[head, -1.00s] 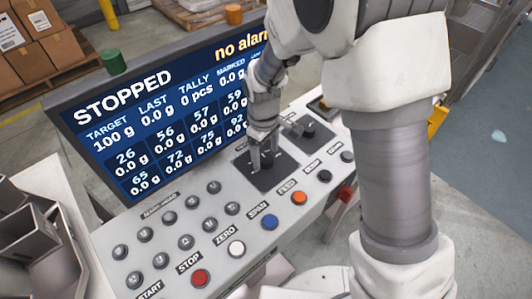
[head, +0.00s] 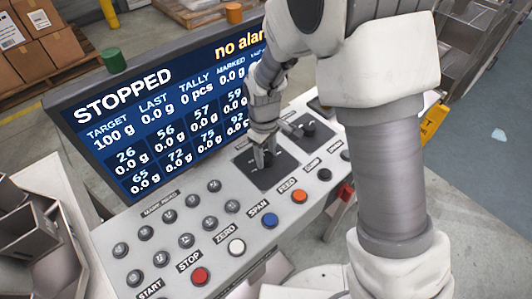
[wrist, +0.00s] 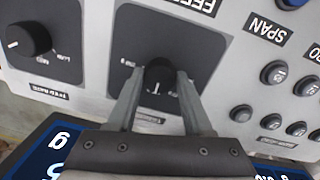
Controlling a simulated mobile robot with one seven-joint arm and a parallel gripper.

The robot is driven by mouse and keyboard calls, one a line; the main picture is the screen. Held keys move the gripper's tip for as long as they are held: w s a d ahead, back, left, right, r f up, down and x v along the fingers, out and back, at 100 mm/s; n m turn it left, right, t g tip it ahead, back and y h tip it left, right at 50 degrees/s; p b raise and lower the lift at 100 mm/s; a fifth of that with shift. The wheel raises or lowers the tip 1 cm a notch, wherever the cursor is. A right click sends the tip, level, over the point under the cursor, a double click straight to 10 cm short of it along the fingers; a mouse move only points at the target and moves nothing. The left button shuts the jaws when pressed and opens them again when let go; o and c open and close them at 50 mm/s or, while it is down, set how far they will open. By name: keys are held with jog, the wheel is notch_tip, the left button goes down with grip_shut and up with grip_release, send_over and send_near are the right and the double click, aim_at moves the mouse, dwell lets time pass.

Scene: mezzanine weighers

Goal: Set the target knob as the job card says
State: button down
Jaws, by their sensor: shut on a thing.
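The target knob (wrist: 158,76) is a small black knob on a dark square plate (head: 246,163) of the grey console. In the wrist view its plate (wrist: 190,38) shows a scale that I cannot read in full. My gripper (head: 263,160) points down over this plate. In the wrist view, my gripper (wrist: 158,88) has its two fingers on either side of the knob, shut on it. The fingers partly hide the knob and its markings. The screen (head: 150,120) reads STOPPED, TARGET 100 g and no alarm. I cannot make out a job card.
A second black knob (head: 308,130), labelled feed rate in the wrist view (wrist: 28,40), sits beside the target knob. Red (head: 200,275), white (head: 236,247), blue (head: 269,221) and orange (head: 299,196) buttons line the front. Several small grey buttons are at left.

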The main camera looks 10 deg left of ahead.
jog(key=shift+m, duration=0.3)
jog(key=m+b, duration=0.1)
jog(key=m, duration=0.2)
jog(key=m+b, duration=0.1)
jog(key=m, duration=0.4)
jog(key=shift+a, duration=0.1)
jog(key=shift+r+m, duration=0.1)
jog(key=shift+m, duration=0.2)
dwell(0.3)
jog(key=shift+c, duration=1.6)
grip_release()
notch_tip(320, 180, up, 17)
jog(key=shift+a+r, duration=0.15)
jog(key=shift+a, duration=0.25)
